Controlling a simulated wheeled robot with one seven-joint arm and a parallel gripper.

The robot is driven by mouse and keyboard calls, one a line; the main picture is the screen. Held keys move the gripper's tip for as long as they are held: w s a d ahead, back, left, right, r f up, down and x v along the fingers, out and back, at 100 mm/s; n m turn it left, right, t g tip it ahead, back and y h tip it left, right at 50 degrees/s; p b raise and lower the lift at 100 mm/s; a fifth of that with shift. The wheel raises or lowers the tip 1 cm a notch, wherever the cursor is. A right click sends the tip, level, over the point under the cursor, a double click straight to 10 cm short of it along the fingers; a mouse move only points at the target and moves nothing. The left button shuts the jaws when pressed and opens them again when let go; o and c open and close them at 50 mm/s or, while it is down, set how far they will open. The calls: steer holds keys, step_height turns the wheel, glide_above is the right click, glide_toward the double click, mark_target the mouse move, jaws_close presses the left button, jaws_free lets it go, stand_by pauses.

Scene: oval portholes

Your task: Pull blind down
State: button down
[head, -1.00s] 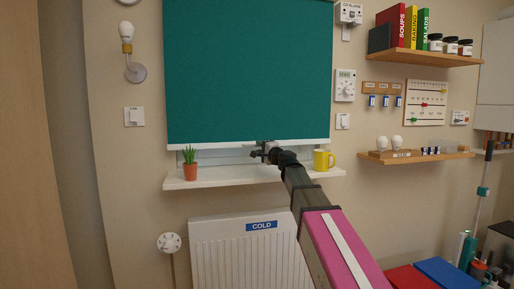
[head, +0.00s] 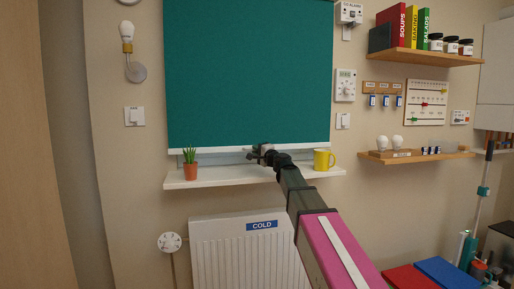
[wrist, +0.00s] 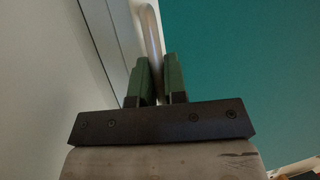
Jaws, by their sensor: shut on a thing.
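The teal blind (head: 248,75) hangs over the window and covers nearly all of it. Its white bottom bar (head: 215,150) is a little above the white sill (head: 225,180). My gripper (head: 257,153) is at the middle of the bottom bar. In the wrist view my gripper (wrist: 160,80) has its two green fingers closed around a pale, rounded pull (wrist: 152,40), with the teal cloth (wrist: 240,60) to the right. The fingertips are small and dark in the head view, so the pull is hidden there.
A potted plant (head: 190,165) stands at the sill's left end and a yellow mug (head: 322,160) at its right, close to my arm. A white radiator (head: 235,255) is below. Shelves (head: 420,155) are on the right wall.

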steer(key=shift+s+f, duration=0.1)
steer(key=shift+f, duration=1.35)
steer(key=c, duration=1.2)
jaws_free()
steer(key=shift+d, duration=0.1)
steer(key=v, duration=1)
steer(key=shift+s+d, duration=0.2)
steer(key=shift+s, duration=0.05)
